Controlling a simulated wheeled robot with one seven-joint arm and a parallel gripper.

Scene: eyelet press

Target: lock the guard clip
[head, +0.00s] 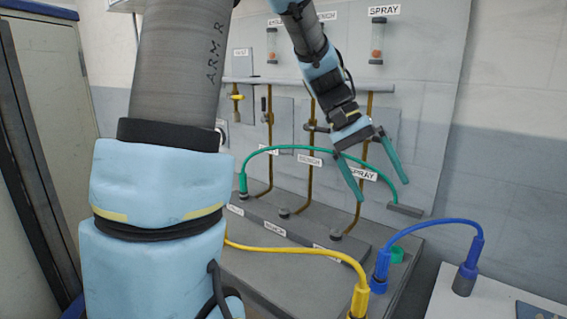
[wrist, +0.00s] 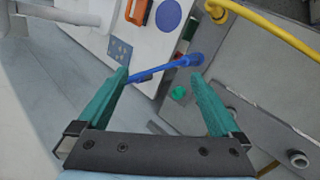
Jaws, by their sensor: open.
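My gripper (head: 383,190) is open and empty, with its teal fingers pointing down in front of the grey panel. In the head view it is above the blue hose (head: 432,225) and close to the green hose (head: 310,149); I cannot tell whether it touches the green one. In the wrist view the open fingers of my gripper (wrist: 159,74) have the blue hose (wrist: 165,68) between their tips in the picture, lying farther off. I cannot make out a guard clip for certain in either view. A small grey block (head: 405,210) sits near the green hose's right end.
Brown pipes (head: 312,150) with valves stand on the panel (head: 430,80) behind my gripper. A yellow hose (head: 300,250) arches across the front of the grey bench. A white surface (head: 500,300) is at the lower right. My arm covers the left of the head view.

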